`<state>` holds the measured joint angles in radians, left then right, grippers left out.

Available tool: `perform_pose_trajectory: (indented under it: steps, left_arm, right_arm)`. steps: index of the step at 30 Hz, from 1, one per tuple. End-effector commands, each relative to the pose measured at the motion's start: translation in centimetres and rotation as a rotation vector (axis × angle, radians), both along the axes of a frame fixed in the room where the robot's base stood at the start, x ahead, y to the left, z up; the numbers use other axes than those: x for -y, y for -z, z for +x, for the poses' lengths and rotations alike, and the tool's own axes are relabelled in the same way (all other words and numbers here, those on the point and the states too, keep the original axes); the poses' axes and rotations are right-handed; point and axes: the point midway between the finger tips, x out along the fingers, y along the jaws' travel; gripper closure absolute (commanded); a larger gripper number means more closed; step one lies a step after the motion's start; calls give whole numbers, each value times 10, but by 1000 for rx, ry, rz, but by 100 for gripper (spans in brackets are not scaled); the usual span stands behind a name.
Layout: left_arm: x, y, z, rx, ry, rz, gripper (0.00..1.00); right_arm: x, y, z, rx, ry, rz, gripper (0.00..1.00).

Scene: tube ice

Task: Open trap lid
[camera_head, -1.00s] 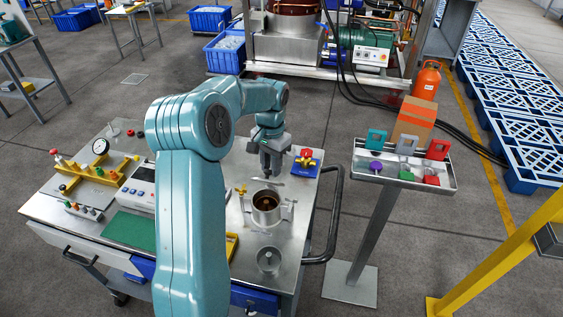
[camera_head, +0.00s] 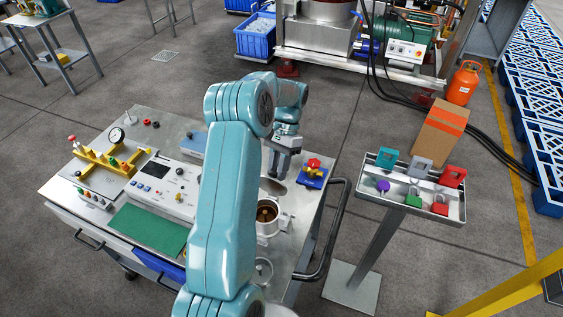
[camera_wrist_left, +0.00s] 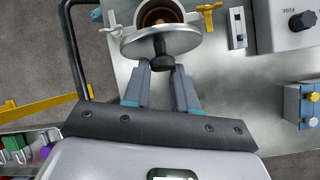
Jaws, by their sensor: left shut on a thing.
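My left gripper (camera_head: 284,162) is shut on the black knob (camera_wrist_left: 162,60) of the trap lid. The lid (camera_wrist_left: 160,40) is a round silver disc, seen tilted and apart from the pot's mouth. In the head view the lid (camera_head: 272,187) shows below the fingertips, partly hidden by my arm. The trap (camera_head: 268,224) is a metal pot whose mouth is open, showing a brown inside. It also shows in the wrist view (camera_wrist_left: 158,14), just beyond the lid. My right gripper is not in view.
A red valve on a blue base (camera_head: 313,172) stands close right of my gripper. A dark rail (camera_head: 328,235) runs along the cart's right edge. Instruments and a green mat (camera_head: 148,228) fill the cart's left side. A tray stand (camera_head: 416,193) is farther right.

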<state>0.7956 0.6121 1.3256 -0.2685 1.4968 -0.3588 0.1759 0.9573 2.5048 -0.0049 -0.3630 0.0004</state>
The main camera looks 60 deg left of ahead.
Motion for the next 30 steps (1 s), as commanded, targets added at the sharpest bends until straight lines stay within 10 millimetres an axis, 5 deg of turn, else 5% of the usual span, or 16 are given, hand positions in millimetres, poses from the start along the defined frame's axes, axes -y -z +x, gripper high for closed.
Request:
perform_pose_trajectory:
  steps: [30]
  left_arm:
    - [-11,18,12,-232,-1,-183,100]
  right_arm:
    - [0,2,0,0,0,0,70]
